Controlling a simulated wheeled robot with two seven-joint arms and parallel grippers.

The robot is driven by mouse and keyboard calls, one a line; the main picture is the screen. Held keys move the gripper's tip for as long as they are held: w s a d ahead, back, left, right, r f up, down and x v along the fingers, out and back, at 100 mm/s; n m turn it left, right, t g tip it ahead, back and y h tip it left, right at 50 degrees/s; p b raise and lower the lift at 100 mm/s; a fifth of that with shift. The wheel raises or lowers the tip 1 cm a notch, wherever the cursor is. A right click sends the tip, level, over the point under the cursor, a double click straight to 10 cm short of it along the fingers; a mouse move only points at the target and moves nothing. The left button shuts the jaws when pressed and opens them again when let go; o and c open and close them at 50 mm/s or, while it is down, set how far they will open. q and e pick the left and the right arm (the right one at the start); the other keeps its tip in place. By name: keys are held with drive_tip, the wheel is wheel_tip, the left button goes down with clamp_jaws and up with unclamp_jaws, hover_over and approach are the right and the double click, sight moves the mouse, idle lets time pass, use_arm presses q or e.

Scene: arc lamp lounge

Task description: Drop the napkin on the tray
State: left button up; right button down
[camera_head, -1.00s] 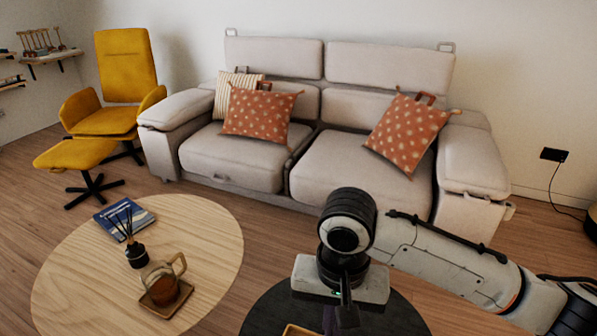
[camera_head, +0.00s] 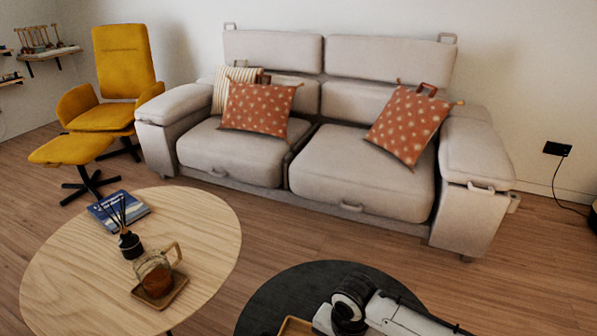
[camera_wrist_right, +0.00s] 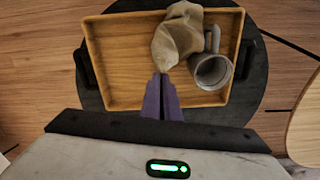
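The tray (camera_wrist_right: 115,97) is shallow, wooden and rectangular. It lies on the dark round table, and a corner of it (camera_head: 295,326) shows at the bottom of the head view. The napkin (camera_wrist_right: 178,38) is a crumpled beige cloth over the tray's far part, overlapping the far rim in the wrist view. My right gripper (camera_wrist_right: 160,78) has its purple fingers together over the tray, with the napkin's narrow near end at their tips. Whether the napkin touches the tray is hard to tell. My left gripper is in neither view.
A grey mug (camera_wrist_right: 211,70) stands in the tray right beside the napkin. The dark round table (camera_head: 283,293) extends around the tray.

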use_arm(q)
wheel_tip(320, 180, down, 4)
drive_tip(key=b, duration=0.5)
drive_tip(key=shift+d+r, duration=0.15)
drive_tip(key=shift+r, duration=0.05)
use_arm(e)
wheel_tip(320, 180, down, 5)
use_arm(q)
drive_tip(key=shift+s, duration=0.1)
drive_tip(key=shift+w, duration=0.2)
use_arm(e)
drive_tip(key=c, duration=0.6)
unclamp_jaws()
drive_tip(key=shift+c, duration=0.2)
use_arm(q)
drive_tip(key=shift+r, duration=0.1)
use_arm(e)
drive_tip(key=shift+r, duration=0.1)
